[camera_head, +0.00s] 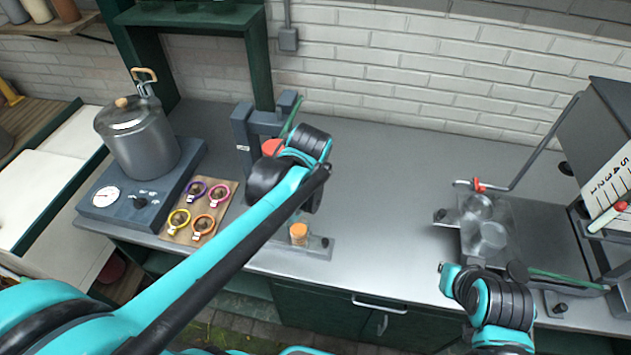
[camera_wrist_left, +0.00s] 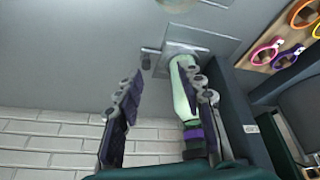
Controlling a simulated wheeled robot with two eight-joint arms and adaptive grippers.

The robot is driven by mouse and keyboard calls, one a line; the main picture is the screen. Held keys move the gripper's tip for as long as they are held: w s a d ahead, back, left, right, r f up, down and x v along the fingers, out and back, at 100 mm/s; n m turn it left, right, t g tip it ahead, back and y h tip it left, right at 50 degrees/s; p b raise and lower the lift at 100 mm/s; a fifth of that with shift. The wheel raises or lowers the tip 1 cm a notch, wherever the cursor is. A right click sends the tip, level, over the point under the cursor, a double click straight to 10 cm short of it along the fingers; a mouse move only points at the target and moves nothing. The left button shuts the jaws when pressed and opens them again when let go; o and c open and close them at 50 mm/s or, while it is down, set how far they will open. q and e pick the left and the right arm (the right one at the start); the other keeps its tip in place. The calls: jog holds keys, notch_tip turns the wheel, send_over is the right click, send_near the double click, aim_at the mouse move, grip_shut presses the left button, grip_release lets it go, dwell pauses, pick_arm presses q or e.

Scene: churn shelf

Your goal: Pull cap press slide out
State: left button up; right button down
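The cap press (camera_head: 241,135) is a dark blue-grey frame at the back of the counter, partly hidden by my left arm. Its flat grey slide (camera_head: 315,253) shows at the front, with a small dark knob (camera_head: 326,242) and an orange cork-like piece (camera_head: 298,234). In the left wrist view the slide plate (camera_wrist_left: 205,43) lies beyond my left gripper (camera_wrist_left: 160,78), whose fingers are spread apart. A pale green item with a purple band (camera_wrist_left: 184,95) is beside the right-hand finger; contact is unclear.
A pot (camera_head: 140,140) stands on a blue-grey scale-like base (camera_head: 100,213) at left. Beside it a wooden board (camera_head: 185,236) holds several coloured rings. A clear-topped plate (camera_head: 505,240) and a grey box machine (camera_head: 590,130) stand at right. The middle counter (camera_head: 390,190) is clear.

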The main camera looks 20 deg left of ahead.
pick_arm(q)
jog(key=w+d+f+n+g+y, duration=0.15)
jog(key=w+f+n, duration=0.25)
jog(key=w, duration=0.5)
jog(key=b+x, duration=0.1)
jog(key=x, duration=0.7)
jog(key=shift+s+d+f+b, duration=0.15)
jog(key=shift+f+b, duration=0.05)
jog(key=shift+b, duration=0.2)
grip_shut()
